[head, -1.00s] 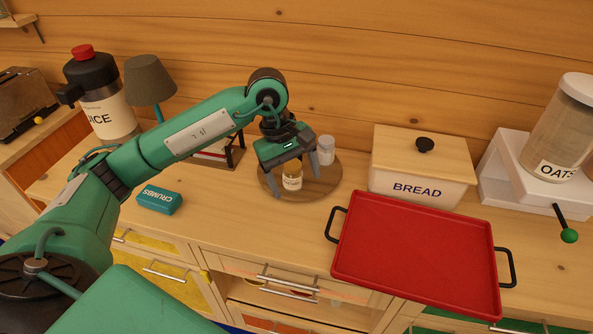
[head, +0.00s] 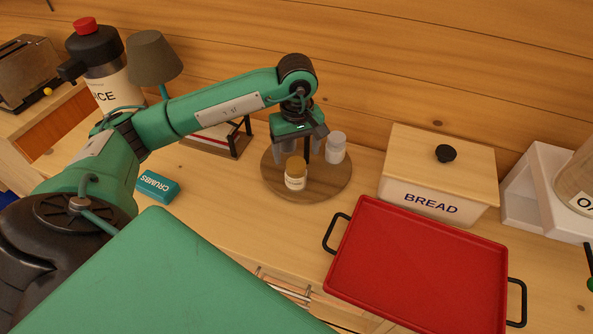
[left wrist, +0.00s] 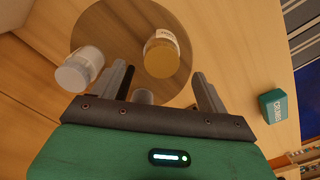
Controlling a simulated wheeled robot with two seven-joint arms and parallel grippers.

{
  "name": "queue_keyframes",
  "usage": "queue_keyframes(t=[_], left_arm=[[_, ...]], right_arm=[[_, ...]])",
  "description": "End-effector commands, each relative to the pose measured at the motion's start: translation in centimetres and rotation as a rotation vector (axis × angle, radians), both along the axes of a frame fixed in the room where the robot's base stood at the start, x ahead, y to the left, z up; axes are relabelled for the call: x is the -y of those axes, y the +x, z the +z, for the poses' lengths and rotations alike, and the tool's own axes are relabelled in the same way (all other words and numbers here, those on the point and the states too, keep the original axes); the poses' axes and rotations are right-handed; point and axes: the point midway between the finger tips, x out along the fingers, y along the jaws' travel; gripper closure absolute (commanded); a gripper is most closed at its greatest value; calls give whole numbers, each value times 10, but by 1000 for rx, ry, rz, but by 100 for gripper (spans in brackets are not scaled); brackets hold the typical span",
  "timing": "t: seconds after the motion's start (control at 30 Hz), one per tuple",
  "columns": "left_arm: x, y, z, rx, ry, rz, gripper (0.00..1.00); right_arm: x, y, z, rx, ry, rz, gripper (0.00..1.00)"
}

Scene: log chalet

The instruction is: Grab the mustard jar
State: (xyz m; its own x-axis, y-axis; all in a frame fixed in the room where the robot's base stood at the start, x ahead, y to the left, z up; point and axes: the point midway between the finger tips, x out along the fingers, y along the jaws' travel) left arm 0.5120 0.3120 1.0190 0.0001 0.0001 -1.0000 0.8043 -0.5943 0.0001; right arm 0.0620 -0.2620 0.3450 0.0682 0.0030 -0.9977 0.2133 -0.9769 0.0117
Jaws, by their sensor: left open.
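The mustard jar (head: 295,175), a small jar with a mustard-coloured lid and pale label, stands upright on a round wooden board (head: 335,182). My left gripper (head: 298,152) is open and empty, just behind and above the jar in the head view. In the left wrist view the jar (left wrist: 161,55) shows ahead of the gap between the open fingers (left wrist: 163,74), with no visible contact. A white-lidded jar (head: 336,147) stands on the board to the right; it also shows in the left wrist view (left wrist: 80,70). My right gripper is not in view.
A grey round top (left wrist: 143,97), partly hidden, shows between the fingers. A red tray (head: 420,262) and a bread box (head: 435,185) stand right of the board.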

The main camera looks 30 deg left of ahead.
Motion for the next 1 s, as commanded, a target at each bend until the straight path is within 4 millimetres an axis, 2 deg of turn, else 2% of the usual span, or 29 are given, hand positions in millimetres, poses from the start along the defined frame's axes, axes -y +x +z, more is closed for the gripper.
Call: queue_keyframes(t=[0.1,0.33,0.53,0.7,1.0], left_arm=[[0,0,-12,-1,0,-1,23],[0,-1,-23,-2,0,-1,23],[0,-4,-45,-4,0,0,23],[0,-4,-65,-2,-1,0,23],[0,-3,-69,1,-1,-1,25]], right_arm=[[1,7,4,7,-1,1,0],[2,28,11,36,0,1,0],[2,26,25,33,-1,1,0],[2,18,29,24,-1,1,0],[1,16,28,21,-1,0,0]])
